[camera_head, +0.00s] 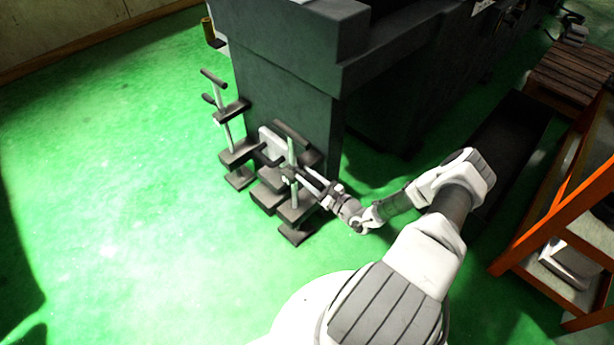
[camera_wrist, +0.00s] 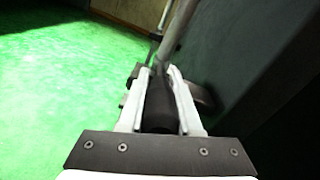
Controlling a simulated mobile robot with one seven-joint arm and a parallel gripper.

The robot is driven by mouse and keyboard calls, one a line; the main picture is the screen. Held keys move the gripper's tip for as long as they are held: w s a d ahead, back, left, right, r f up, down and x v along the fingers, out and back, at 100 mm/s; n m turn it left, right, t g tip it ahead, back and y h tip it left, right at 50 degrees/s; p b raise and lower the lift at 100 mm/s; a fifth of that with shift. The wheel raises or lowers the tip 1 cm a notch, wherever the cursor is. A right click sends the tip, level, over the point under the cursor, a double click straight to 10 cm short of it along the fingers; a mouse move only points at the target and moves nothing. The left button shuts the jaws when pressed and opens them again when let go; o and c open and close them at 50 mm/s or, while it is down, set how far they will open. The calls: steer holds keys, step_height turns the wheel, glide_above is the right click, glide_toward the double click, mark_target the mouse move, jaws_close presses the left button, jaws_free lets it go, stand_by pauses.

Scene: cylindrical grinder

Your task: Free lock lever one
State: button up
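Two upright clamp-like stands with grey rods and dark bar handles are at the base of the dark machine in the head view: a far-left one (camera_head: 227,130) and a nearer one (camera_head: 291,155). My gripper (camera_head: 306,178) is at the nearer stand, beside its rod. In the wrist view a dark cylindrical piece, probably a lever handle (camera_wrist: 161,104), lies between the two white fingers of my gripper (camera_wrist: 160,80). A grey rod (camera_wrist: 178,30) rises just beyond the fingertips. Whether the fingers press on the dark piece is not clear. The lever's pivot is hidden.
The dark grey machine body (camera_head: 285,90) stands right behind the stands and fills the right of the wrist view. An orange rack (camera_head: 560,215) and a wooden slatted platform (camera_head: 570,75) are at the right. Green floor (camera_head: 120,200) is free on the left.

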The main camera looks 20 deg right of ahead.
jaws_close()
stand_by(0.9)
